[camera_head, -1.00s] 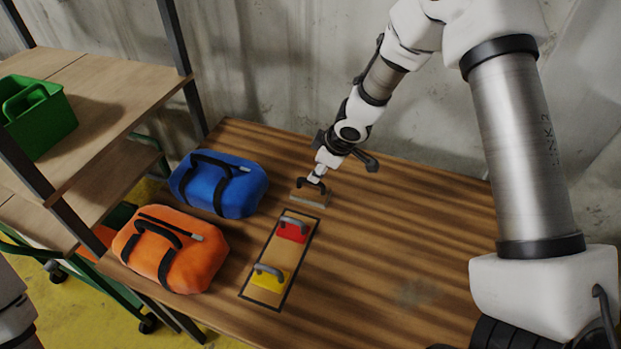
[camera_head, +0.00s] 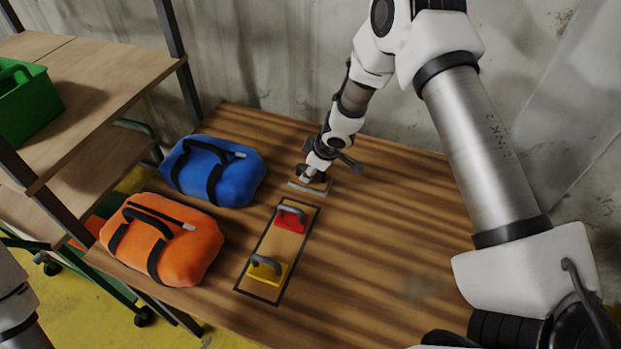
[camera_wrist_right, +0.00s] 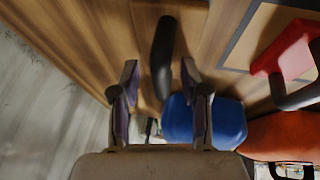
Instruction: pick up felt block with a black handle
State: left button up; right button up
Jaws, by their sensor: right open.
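The felt block (camera_head: 306,189) is a pale, flat block on the table just beyond the outlined rectangle. In the head view its handle is mostly hidden by my right gripper (camera_head: 312,176), which is right over it. In the right wrist view the black handle (camera_wrist_right: 162,55) stands upright in the picture, ahead of and between the two fingers of my right gripper (camera_wrist_right: 159,75). The fingers are apart, with a gap on each side of the handle. I cannot tell how deep the handle sits between them. My left gripper is not in view.
A red block (camera_head: 289,222) and a yellow block (camera_head: 265,272), both with grey handles, lie inside the black outline (camera_head: 308,228). A blue bag (camera_head: 235,180) and an orange bag (camera_head: 195,255) stand left. The table's right side (camera_head: 390,245) is clear.

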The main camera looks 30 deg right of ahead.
jog(key=shift+s+r, duration=0.15)
grip_shut()
notch_tip(320, 180, up, 10)
jog(key=p, duration=0.8)
jog(key=shift+r, duration=0.15)
jog(key=shift+f, duration=0.25)
jog(key=shift+r, duration=0.1)
jog(key=shift+a+n, duration=0.2)
jog(key=shift+n, duration=0.1)
